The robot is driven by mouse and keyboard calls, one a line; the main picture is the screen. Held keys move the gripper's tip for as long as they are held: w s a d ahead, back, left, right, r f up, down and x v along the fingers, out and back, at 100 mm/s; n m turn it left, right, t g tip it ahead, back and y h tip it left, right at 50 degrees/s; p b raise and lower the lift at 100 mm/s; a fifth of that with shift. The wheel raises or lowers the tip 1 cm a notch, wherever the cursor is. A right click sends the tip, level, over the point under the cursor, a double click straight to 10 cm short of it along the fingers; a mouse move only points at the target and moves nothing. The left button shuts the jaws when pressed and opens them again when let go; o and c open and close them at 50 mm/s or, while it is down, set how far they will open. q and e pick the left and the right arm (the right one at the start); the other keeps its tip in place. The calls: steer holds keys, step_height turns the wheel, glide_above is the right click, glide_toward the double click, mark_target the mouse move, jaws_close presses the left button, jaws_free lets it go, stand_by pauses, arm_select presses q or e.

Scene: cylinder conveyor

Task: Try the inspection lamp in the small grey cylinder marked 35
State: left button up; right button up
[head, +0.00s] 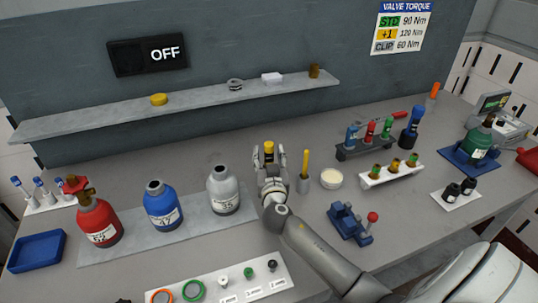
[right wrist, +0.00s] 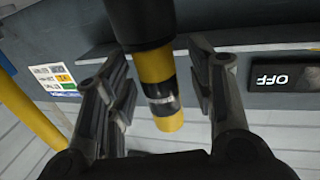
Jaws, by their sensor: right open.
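The small grey cylinder (head: 222,195) marked 35 stands upright on the grey mat, right of the blue one. My right gripper (head: 269,165) is just to its right, open. A yellow rod with dark bands (head: 268,150), apparently the inspection lamp, shows above the gripper. In the right wrist view the rod (right wrist: 157,82) has a wide black part and lies between the open fingers (right wrist: 160,95), with gaps visible on both sides. Its lower part is hidden by the gripper in the head view. My left gripper is not in view.
A blue cylinder (head: 160,207) and a red cylinder (head: 98,222) with a valve stand left of the grey one. A yellow stick (head: 305,163) in a grey holder, a round white tub (head: 331,179) and a blue device (head: 350,224) are close on the right. The wall sign (head: 148,55) reads OFF.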

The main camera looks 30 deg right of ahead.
steer(key=shift+r, duration=0.1)
jaws_close()
stand_by(0.3)
steer(key=shift+r, duration=0.1)
